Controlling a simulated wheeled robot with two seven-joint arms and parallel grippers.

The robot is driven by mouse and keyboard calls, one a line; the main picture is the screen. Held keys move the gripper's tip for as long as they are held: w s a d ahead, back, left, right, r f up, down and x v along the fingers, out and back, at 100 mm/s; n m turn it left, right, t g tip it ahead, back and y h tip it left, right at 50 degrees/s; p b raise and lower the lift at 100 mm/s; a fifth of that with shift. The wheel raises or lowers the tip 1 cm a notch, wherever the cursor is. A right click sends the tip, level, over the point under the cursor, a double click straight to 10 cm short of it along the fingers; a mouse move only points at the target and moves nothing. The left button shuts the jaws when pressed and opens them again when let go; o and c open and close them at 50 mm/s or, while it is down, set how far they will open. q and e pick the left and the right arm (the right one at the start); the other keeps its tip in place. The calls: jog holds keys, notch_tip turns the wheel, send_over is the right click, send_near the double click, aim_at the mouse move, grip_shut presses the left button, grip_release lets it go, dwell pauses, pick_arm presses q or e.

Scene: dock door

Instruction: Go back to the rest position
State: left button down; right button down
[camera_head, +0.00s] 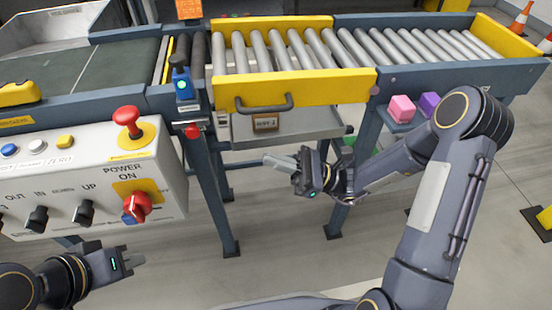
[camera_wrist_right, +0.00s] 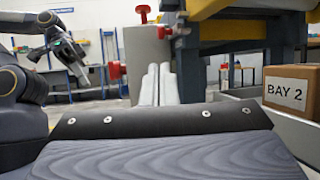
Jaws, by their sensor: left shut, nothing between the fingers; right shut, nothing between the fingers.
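My right gripper (camera_head: 268,160) is in front of the conveyor, below the small tray. Its fingers point left and are together with nothing between them. In the right wrist view its two pale fingers (camera_wrist_right: 155,85) lie side by side. My left gripper (camera_head: 138,262) is low at the left of the head view, below the control panel. It is shut and empty, and apart from everything around it. My left arm and gripper (camera_wrist_right: 72,52) also show at the upper left of the right wrist view.
The control panel (camera_head: 60,165) has a red button (camera_head: 127,118) and red knob (camera_head: 137,206). The conveyor has a yellow gate (camera_head: 345,84) with a handle. The BAY 2 box (camera_head: 265,124) sits in the tray (camera_head: 315,128). Pink (camera_head: 401,108) and purple (camera_head: 429,103) blocks lie right. Lower floor is clear.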

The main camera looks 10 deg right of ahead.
jog(key=s+d+r+n+g+h, duration=0.1)
jog(key=s+r+n+g+h, duration=0.1)
jog(key=s+n+g+h, duration=0.75)
jog(key=s+d+f+n+t+h, duration=0.2)
jog(key=s+d+n+t+h, duration=0.7)
jog(key=d+t, duration=0.25)
notch_tip(320, 180, up, 34)
jog(key=p, duration=3.3)
jog(key=shift+w+f+g+h, duration=0.15)
jog(key=shift+w+g+h, duration=0.15)
jog(key=shift+g+h, duration=0.1)
jog(key=shift+d, duration=0.1)
